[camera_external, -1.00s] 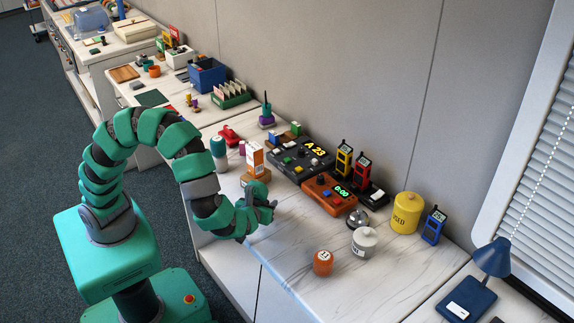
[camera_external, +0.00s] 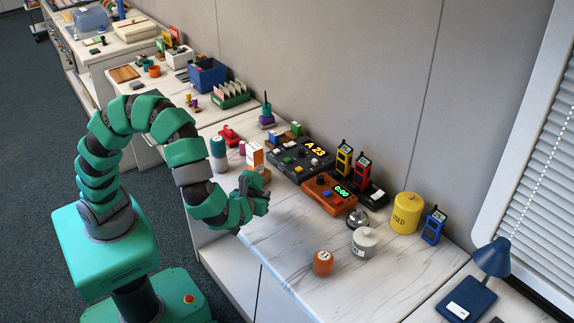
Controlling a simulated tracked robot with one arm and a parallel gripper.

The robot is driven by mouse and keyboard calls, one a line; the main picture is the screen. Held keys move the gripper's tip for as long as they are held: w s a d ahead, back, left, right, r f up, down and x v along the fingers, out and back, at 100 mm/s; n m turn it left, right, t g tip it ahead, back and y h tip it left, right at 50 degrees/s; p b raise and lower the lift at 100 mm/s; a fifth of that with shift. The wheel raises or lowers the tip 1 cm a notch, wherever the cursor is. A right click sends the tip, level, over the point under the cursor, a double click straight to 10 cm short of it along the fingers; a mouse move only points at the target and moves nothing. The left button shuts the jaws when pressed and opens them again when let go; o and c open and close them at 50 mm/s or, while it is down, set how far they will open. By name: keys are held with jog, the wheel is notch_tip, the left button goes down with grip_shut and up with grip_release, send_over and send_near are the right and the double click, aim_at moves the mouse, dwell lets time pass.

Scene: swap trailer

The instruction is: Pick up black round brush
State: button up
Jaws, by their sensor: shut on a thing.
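My gripper (camera_external: 257,193) is over the counter's front edge, left of the orange console, with its fingers shut on a small dark thing. This appears to be the black round brush, but the fingers hide most of it and its shape is too small to make out.
An orange-and-white box (camera_external: 255,157) and a teal-capped bottle (camera_external: 218,153) stand just behind my gripper. An orange console (camera_external: 329,194) and a dark console (camera_external: 300,157) lie to the right. An orange jar (camera_external: 323,262) and a white jar (camera_external: 364,241) stand nearer the front. The counter between my gripper and the orange jar is clear.

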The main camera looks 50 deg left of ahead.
jog(key=s+a+r, duration=0.1)
jog(key=s+a, duration=0.6)
jog(key=s, duration=0.5)
jog(key=shift+s+a+r, duration=0.15)
jog(key=shift+s+a, duration=0.05)
jog(key=shift+s, duration=0.1)
